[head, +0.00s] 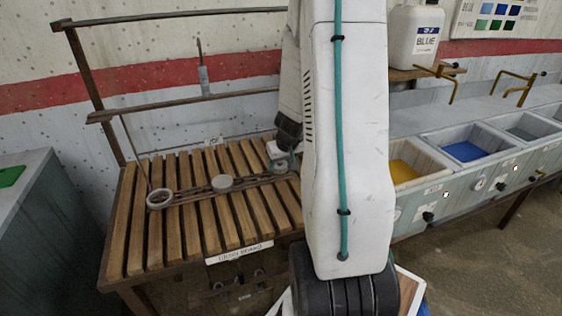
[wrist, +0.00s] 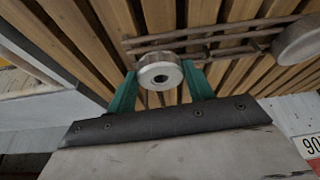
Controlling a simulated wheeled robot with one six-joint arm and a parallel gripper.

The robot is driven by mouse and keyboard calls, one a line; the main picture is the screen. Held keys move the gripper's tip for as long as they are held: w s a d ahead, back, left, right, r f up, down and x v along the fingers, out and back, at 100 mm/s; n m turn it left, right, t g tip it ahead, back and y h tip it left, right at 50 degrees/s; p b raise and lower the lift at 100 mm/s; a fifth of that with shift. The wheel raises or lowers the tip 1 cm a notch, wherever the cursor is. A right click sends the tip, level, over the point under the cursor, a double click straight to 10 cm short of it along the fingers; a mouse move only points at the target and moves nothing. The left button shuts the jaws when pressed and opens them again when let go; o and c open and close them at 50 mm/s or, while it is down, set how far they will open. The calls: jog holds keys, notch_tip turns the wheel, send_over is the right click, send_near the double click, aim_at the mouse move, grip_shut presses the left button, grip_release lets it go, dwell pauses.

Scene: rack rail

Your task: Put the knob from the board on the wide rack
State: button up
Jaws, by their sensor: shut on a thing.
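In the head view my gripper (head: 283,160) is over the right back part of the slatted wooden board (head: 225,234), and the knob is too small to make out well. A long brown rack (head: 196,193) of thin bars lies across the slats, reaching to my gripper. I cannot tell if the knob touches it. No label marks it as the wide rack.
A pale ring (head: 160,198) is at the rack's left end and a grey disc (head: 222,183) near its middle. Brown rails (head: 190,104) stand behind the board. Sinks with yellow and blue contents (head: 466,151) are to the right. The front slats are clear.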

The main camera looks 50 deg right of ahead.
jog(key=shift+f, duration=0.6)
jog(key=shift+f, duration=0.1)
jog(key=o, duration=1.1)
jog(key=v, duration=0.7)
jog(key=shift+s+a+r, duration=0.1)
jog(key=shift+s+r, duration=0.05)
jog(key=shift+r, duration=0.2)
